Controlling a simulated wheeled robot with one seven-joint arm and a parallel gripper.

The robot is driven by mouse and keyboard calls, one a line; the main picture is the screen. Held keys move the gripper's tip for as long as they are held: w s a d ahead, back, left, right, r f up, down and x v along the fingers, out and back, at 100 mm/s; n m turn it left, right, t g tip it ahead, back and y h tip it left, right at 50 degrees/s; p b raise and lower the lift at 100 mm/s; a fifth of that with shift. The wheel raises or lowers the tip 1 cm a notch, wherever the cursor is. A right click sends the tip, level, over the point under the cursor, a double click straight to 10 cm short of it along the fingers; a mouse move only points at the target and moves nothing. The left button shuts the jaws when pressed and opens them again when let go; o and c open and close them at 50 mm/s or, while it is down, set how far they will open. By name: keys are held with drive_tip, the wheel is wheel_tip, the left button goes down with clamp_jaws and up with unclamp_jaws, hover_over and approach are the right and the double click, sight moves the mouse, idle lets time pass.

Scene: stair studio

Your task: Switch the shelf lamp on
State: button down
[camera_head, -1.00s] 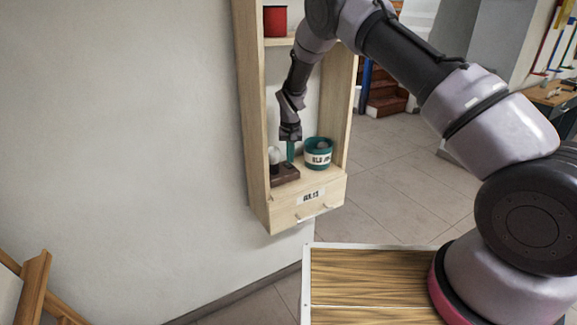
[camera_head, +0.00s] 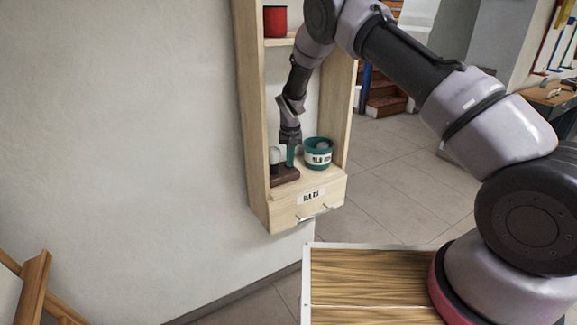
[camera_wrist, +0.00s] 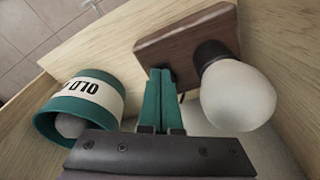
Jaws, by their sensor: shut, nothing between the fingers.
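The shelf lamp is a dark brown wooden base (camera_head: 285,175) with a pale round bulb (camera_head: 274,155) in a dark socket, standing on the lower shelf. In the wrist view, the base (camera_wrist: 180,42) and the bulb (camera_wrist: 238,95) are close up; the bulb looks whitish grey, with no clear glow. My gripper (camera_head: 291,163) has teal fingers and points down beside the bulb, over the base. In the wrist view, the fingertips (camera_wrist: 160,72) are together, empty, and at the base's edge; I cannot tell whether they touch it. Any switch there is hidden behind them.
A teal pot (camera_head: 319,155) with a white label stands right of the lamp. The shelf's wooden side walls (camera_head: 253,120) enclose the space. A labelled drawer (camera_head: 308,206) is below, and a red cup (camera_head: 275,20) sits on the upper shelf.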

drive_tip(key=shift+r, duration=3.35)
drive_tip(key=shift+s, duration=0.1)
